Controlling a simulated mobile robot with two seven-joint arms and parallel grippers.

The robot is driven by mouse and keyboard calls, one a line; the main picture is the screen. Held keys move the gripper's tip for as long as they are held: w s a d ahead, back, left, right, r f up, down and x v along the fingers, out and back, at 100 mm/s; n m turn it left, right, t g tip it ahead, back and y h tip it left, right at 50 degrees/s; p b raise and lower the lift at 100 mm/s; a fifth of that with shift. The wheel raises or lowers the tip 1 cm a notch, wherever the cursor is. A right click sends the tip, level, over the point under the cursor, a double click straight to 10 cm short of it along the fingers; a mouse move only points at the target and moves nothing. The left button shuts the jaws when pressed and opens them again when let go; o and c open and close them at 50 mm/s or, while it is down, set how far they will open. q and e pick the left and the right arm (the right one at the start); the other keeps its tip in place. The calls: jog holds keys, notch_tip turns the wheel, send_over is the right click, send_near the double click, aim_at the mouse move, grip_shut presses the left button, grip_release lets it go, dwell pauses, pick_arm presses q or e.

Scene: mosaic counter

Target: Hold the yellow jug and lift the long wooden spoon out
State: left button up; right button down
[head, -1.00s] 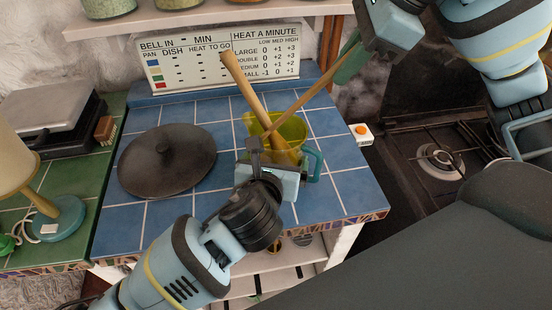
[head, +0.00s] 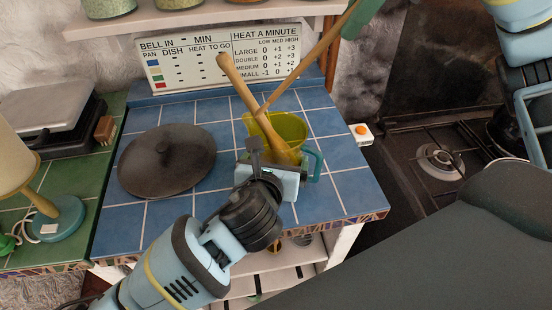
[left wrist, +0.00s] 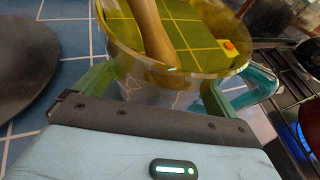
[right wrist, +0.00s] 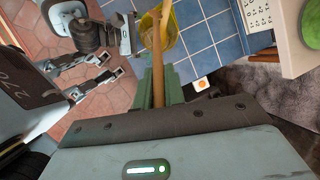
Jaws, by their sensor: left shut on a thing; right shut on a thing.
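The yellow see-through jug (head: 290,132) with a green handle stands on the blue tiles; it also shows in the left wrist view (left wrist: 200,60). My left gripper (head: 268,165) is shut on the jug's near side, its green fingers spread across the body (left wrist: 155,92). My right gripper (head: 358,18), at the top of the head view, is shut on the long wooden spoon (head: 310,62). The spoon slants down left to the jug and crosses behind a thicker wooden utensil (head: 243,88), which leans in the jug. The spoon's lower end is hard to make out. The right wrist view shows the gripped handle (right wrist: 158,75).
A dark round lid (head: 167,160) lies left of the jug. A white sign (head: 220,60) stands at the back under a shelf. A stove (head: 440,160) is at the right, with a small white box with an orange button (head: 361,133) on the counter edge.

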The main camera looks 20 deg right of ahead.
dwell(0.3)
pick_arm(q)
jog(key=o, duration=0.4)
jog(key=v, duration=1.2)
jog(key=shift+a+f, duration=0.1)
jog(key=shift+s, duration=0.1)
dwell(0.4)
